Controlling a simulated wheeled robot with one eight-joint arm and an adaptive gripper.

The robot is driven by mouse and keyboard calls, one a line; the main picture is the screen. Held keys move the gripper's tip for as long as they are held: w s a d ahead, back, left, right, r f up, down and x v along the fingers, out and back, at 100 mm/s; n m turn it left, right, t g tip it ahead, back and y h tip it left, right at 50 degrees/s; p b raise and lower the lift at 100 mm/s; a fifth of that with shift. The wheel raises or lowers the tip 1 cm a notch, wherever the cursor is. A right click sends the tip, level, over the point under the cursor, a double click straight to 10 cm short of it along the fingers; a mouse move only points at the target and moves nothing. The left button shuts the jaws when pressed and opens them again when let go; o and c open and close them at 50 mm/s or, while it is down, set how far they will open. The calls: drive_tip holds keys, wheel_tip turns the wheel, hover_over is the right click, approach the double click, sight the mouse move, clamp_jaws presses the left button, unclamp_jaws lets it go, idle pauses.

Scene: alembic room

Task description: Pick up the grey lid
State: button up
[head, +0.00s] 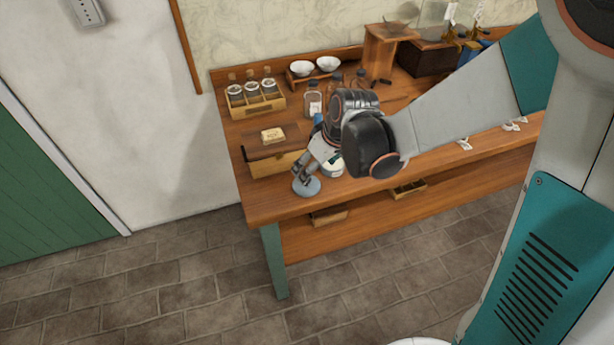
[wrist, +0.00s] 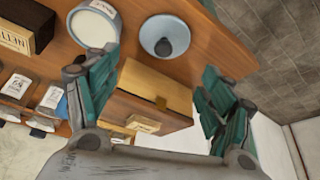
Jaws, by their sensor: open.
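The grey lid (head: 307,187) is a round blue-grey disc lying near the front left edge of the wooden bench. In the wrist view the lid (wrist: 155,36) shows a dark knob at its middle. My gripper (head: 305,174) is just above or beside the lid in the head view; I cannot tell whether it touches. In the wrist view my gripper (wrist: 158,74) is open, with its teal fingers spread apart and nothing between the tips. The lid lies beyond the fingertips there.
A white-topped round jar (head: 333,168) stands right of the lid; it also shows in the wrist view (wrist: 95,27). A wooden box (head: 272,163) stands behind left. A rack of jars (head: 255,103) is further back. The bench's front edge (head: 290,219) is close to the lid.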

sight(311, 187)
drive_tip(key=b+x, duration=0.1)
drive_tip(key=x, duration=0.3)
drive_tip(key=b+x, duration=0.1)
drive_tip(key=x, duration=0.1)
drive_tip(key=b+x, duration=0.1)
drive_tip(key=x, duration=0.2)
drive_tip(key=shift+s+a+f+b, duration=0.1)
drive_tip(key=shift+s+f+b, duration=0.1)
drive_tip(key=shift+b, duration=0.1)
drive_tip(key=shift+r, duration=0.1)
drive_tip(key=c, duration=0.7)
